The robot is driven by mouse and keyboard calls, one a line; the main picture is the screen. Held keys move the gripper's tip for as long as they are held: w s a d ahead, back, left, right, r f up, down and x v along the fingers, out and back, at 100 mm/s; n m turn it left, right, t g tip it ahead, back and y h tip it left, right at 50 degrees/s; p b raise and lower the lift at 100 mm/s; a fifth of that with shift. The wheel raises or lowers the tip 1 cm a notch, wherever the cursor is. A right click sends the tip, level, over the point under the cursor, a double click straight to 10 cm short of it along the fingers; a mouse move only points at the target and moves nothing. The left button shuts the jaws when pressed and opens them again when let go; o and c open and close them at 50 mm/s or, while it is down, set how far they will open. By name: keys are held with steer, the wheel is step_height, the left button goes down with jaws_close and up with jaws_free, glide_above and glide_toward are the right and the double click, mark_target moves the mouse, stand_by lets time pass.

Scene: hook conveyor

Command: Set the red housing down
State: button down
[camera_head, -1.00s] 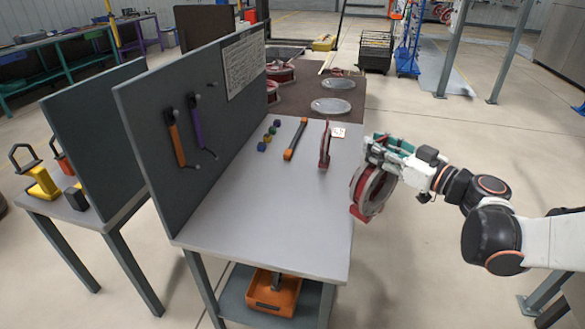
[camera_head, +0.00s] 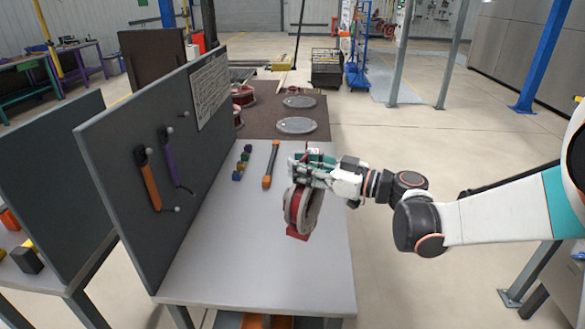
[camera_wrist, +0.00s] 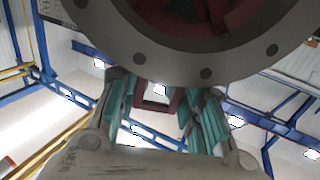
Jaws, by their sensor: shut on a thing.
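The red housing (camera_head: 302,210) is a round red body with a grey flange and a red foot at its lower end. My gripper (camera_head: 306,176) is shut on its upper part, and the housing hangs below the fingers over the right side of the grey workbench (camera_head: 240,270). I cannot tell whether its foot touches the top. In the wrist view the flange (camera_wrist: 200,56), with its bolt holes, fills the upper part. The teal fingers of my gripper (camera_wrist: 158,105) close around a dark red loop below it.
A grey panel (camera_head: 110,190) with hanging orange and purple tools stands along the bench's left side. An orange-ended tool (camera_head: 270,165) and several small coloured blocks (camera_head: 241,163) lie farther back. Round plates (camera_head: 296,125) lie on the dark surface behind. The bench's front is clear.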

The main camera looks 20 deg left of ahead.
step_height(320, 180, down, 16)
steer(key=b, duration=0.5)
steer(key=shift+f, duration=0.15)
steer(key=shift+b, duration=0.35)
steer(key=c, duration=1.1)
jaws_free()
steer(key=shift+f, duration=0.1)
